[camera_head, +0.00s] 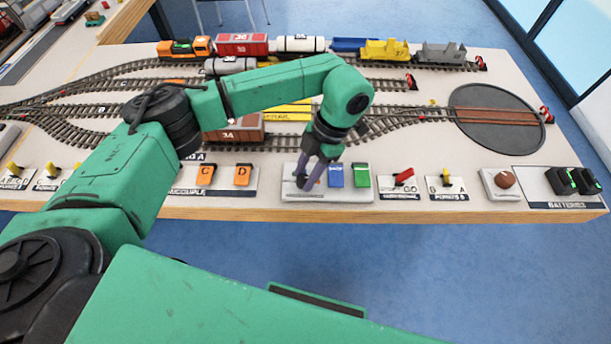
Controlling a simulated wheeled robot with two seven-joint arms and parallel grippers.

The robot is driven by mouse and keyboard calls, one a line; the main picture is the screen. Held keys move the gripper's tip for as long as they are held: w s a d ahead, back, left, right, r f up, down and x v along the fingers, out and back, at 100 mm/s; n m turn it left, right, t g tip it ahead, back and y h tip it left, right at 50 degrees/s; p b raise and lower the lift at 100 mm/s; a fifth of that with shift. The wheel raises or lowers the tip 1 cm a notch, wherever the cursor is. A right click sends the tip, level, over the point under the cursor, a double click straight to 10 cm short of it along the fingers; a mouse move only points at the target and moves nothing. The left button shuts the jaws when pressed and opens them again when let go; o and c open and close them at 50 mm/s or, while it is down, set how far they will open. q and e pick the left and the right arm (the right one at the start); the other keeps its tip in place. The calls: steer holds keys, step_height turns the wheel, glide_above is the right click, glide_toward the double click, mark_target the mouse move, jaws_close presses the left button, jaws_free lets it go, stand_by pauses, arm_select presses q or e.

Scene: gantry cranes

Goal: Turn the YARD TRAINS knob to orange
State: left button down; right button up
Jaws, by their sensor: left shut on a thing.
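My left gripper (311,174) reaches down onto a pale panel (345,196) at the front edge of the layout table. It is shut on a small knob at the left end of this panel. The fingers cover most of the knob, so I cannot tell which way it points. A blue block (335,177) and a green block (361,176) stand on the panel right of the fingers. I cannot read the panel's label, and no orange mark on it shows clearly. My right gripper is not in view.
Orange blocks C (205,174) and D (243,175) stand to the left. A red lever (403,177), a yellow-tipped lever (447,181) and a brown round button (504,180) are to the right. Wagons and a turntable (497,118) lie behind.

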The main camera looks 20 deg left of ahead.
arm_select(q)
steer(key=shift+m+t+y+b, duration=0.3)
steer(key=shift+m+b, duration=0.2)
steer(key=shift+m, duration=0.5)
steer(key=shift+c, duration=2.3)
jaws_free()
steer(key=shift+r, duration=0.1)
steer(key=shift+d+r, duration=0.15)
steer(key=shift+r, duration=0.15)
steer(key=p+v, duration=0.1)
steer(key=v, duration=1.2)
steer(key=shift+r, duration=0.3)
